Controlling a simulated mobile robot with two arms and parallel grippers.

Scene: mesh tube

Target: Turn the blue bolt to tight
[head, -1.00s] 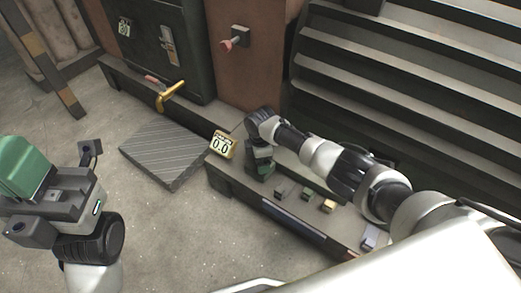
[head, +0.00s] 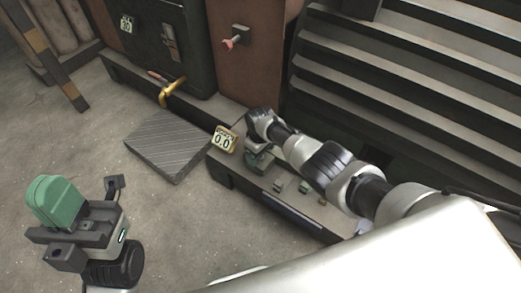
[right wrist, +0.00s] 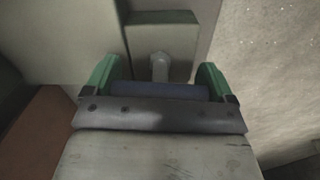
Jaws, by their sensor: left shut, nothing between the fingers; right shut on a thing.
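The blue bolt (right wrist: 160,90) shows in the right wrist view as a dark blue bar between the two green fingers of my right gripper (right wrist: 160,84), which is shut on it. In the head view my right gripper (head: 259,160) is low over the bench, beside a small yellow-framed display (head: 224,140) reading 0.0. My arm hides the bolt there. My left gripper (head: 52,199), with green fingers, is shut and empty over the floor at the left.
The low bench (head: 230,184) carries small blocks (head: 304,187) to the right of my right gripper. A ridged grey plate (head: 170,145) lies left of the bench. A dark cabinet with a yellow handle (head: 172,91) and louvred panels (head: 400,80) stand behind.

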